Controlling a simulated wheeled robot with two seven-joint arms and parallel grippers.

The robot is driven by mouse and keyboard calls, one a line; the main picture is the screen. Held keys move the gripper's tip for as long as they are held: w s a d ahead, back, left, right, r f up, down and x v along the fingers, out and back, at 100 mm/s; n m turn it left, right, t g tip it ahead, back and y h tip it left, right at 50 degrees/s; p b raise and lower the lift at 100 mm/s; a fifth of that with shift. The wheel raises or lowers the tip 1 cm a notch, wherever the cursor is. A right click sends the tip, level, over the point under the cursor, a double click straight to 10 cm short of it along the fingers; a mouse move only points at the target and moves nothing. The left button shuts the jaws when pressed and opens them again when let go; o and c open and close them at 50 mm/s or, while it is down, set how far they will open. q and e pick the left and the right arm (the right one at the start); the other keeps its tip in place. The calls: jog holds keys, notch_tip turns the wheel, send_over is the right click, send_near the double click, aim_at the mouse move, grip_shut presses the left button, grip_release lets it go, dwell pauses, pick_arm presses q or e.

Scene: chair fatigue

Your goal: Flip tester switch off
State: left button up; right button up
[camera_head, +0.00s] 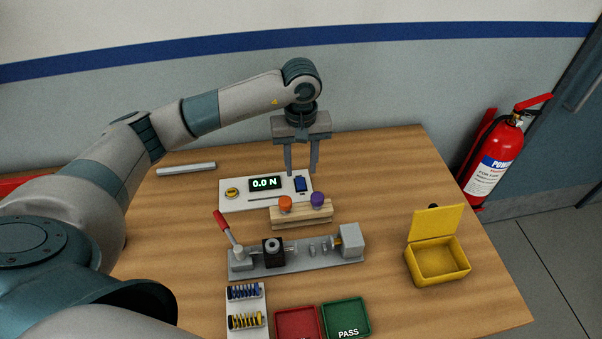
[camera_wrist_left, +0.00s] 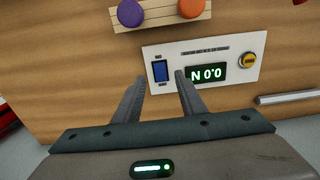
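The tester is a white panel (camera_head: 235,203) at the back of the table, with a display (camera_head: 265,184) reading 0.0 N, a yellow round button (camera_head: 232,193) and a blue rocker switch (camera_head: 300,184). In the left wrist view the switch (camera_wrist_left: 160,71) sits just beyond the fingertips, and the display (camera_wrist_left: 208,73) appears upside down. My left gripper (camera_head: 301,173) points down over the panel by the switch, fingers apart with nothing between them. In the left wrist view its fingertips (camera_wrist_left: 160,77) appear near the switch; contact cannot be told. My right gripper is not in view.
A wooden block (camera_head: 302,218) with an orange knob (camera_head: 285,203) and a purple knob (camera_head: 318,200) stands just in front of the panel. A grey fixture (camera_head: 305,261) with a red lever (camera_head: 222,221) is nearer. A yellow open box (camera_head: 437,262) stands right.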

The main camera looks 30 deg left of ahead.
aim_at(301, 186)
pick_arm(q)
jog(key=shift+f+p, duration=0.85)
jog(key=shift+f, duration=2.05)
